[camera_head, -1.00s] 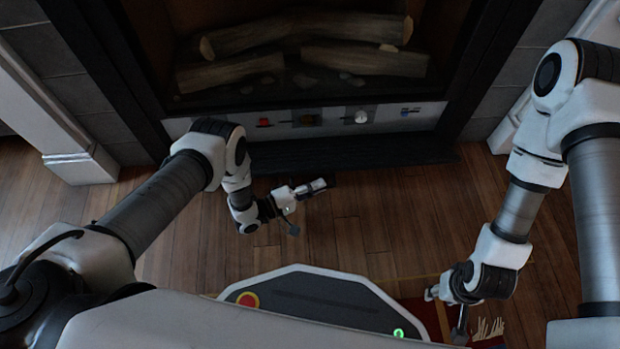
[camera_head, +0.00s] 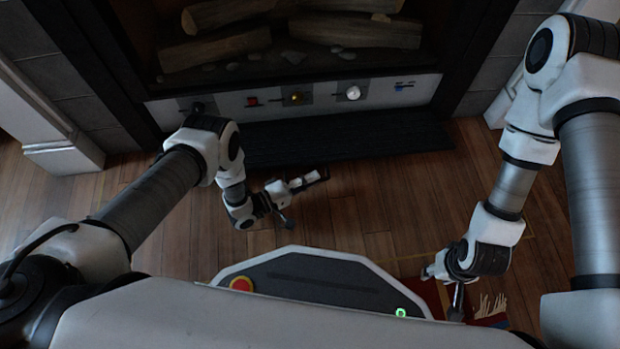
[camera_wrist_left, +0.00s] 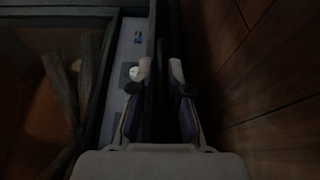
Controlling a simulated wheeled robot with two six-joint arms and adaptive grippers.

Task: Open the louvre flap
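The louvre flap (camera_head: 340,138) is the dark, ribbed strip below the fireplace's control panel. My left arm covers its left end, and I cannot tell how far it is open. In the left wrist view a dark strip (camera_wrist_left: 160,50), likely the flap, runs up between the finger lines. My left gripper (camera_head: 310,181) is in front of the flap, over the wooden floor, apart from it in the head view. Its two fingertips (camera_wrist_left: 161,75) are spread with nothing seen held. My right gripper (camera_head: 440,280) hangs low at the right, partly hidden; its fingers are unclear.
The pale control panel (camera_head: 325,97) above the flap carries a white knob (camera_head: 353,93), a brass knob (camera_head: 295,98), a red switch (camera_head: 252,101) and a blue switch (camera_head: 403,87). Logs (camera_head: 355,32) lie in the firebox. Bare wooden floor (camera_head: 385,205) lies before the flap. A red rug (camera_head: 430,295) is near my right gripper.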

